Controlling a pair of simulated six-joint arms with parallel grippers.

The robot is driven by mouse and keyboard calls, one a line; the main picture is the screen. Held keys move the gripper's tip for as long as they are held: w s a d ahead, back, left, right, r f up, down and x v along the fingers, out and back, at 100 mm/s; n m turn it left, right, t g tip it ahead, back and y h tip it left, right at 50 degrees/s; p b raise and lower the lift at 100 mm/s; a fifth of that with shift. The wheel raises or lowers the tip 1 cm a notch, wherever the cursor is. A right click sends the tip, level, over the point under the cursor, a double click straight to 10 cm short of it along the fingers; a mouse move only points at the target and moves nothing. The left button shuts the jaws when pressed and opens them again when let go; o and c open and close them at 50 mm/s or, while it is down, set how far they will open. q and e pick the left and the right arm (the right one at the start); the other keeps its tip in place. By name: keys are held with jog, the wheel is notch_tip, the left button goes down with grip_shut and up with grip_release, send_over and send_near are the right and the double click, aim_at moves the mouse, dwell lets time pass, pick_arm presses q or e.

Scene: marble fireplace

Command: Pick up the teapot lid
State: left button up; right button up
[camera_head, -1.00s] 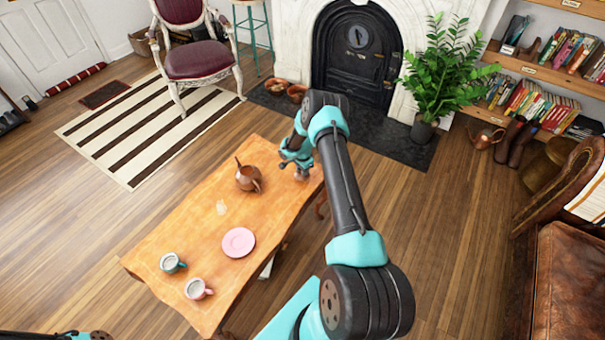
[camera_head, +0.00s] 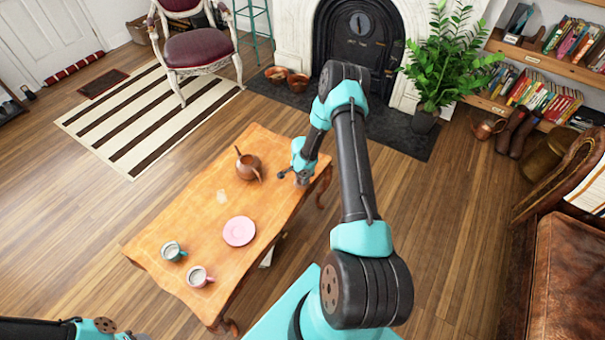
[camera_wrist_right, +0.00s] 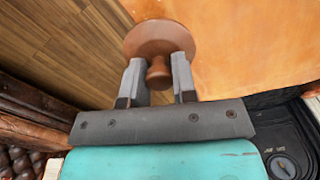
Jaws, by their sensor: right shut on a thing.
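The brown teapot lid (camera_wrist_right: 160,36) shows in the right wrist view as a round disc with a knob (camera_wrist_right: 158,74). My right gripper (camera_wrist_right: 157,72) is shut on that knob, one finger on each side. In the head view my right gripper (camera_head: 297,180) is at the right edge of the wooden table (camera_head: 195,222), to the right of the brown teapot (camera_head: 248,166). The lid's gap from the tabletop is hard to judge. Only part of my left arm shows at the bottom left, with its gripper fingers out of sight.
A pink plate (camera_head: 239,231), a teal mug (camera_head: 173,251) and a pink mug (camera_head: 200,276) stand on the near half of the table. A small pale item (camera_head: 221,197) lies mid-table. The fireplace (camera_head: 357,42) and a potted plant (camera_head: 440,65) are beyond the table.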

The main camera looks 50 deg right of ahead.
jog(key=shift+s+a+r, duration=0.2)
jog(key=shift+s+a, duration=1.2)
jog(key=shift+a, duration=0.2)
jog(key=shift+w+d, duration=0.1)
